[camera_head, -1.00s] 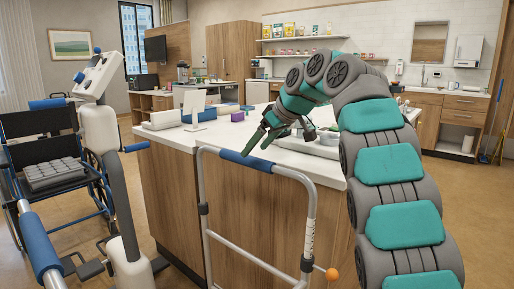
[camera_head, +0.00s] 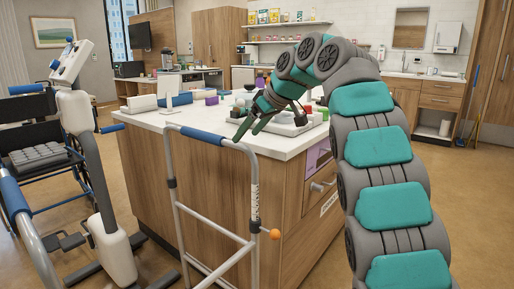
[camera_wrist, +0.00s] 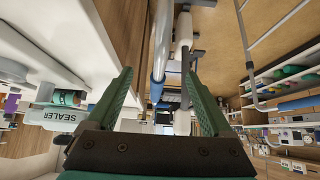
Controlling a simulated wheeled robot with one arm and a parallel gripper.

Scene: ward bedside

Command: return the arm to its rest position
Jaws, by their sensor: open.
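My arm (camera_head: 375,145) rises at the right of the head view, a chain of grey and teal segments that bends over toward the counter. My gripper (camera_head: 246,130) hangs at its end near the counter's front edge, pointing down and left. In the wrist view my gripper (camera_wrist: 163,95) shows its two green fingers spread apart with nothing between them. The arm is still bent and reaching out in front of me.
The white counter (camera_head: 290,143) stands under my gripper. A walker frame (camera_head: 205,135) with a blue grip stands before it. A wheelchair (camera_head: 45,155) and a white patient lift (camera_head: 85,130) are at the left. A sealer (camera_wrist: 58,116) shows in the wrist view. Floor at right is clear.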

